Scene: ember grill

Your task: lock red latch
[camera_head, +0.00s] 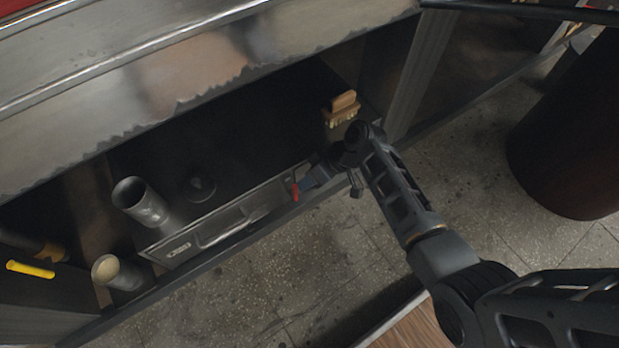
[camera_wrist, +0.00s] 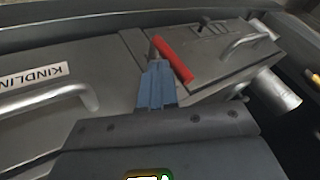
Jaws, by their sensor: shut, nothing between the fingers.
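The red latch (camera_head: 294,189) is a small bar at the right end of the grey metal box (camera_head: 212,232) under the grill. In the wrist view the red latch (camera_wrist: 173,59) lies at a slant, upper left to lower right, across the seam between the box's panels. My gripper (camera_head: 305,182) is beside the latch, on its right in the head view. In the wrist view my gripper (camera_wrist: 155,66) has its blue fingers shut and empty. Their tips are close against the latch's left side; I cannot tell whether they touch it.
The box has a metal handle (camera_wrist: 48,97) beside a KINDLING-like label (camera_wrist: 30,80), partly cut off. Another handle (camera_wrist: 250,40) is beyond the latch. A metal pipe (camera_head: 139,201) stands at the left, and a wooden brush (camera_head: 342,108) lies behind my gripper. Tiled floor (camera_head: 330,255) is open in front.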

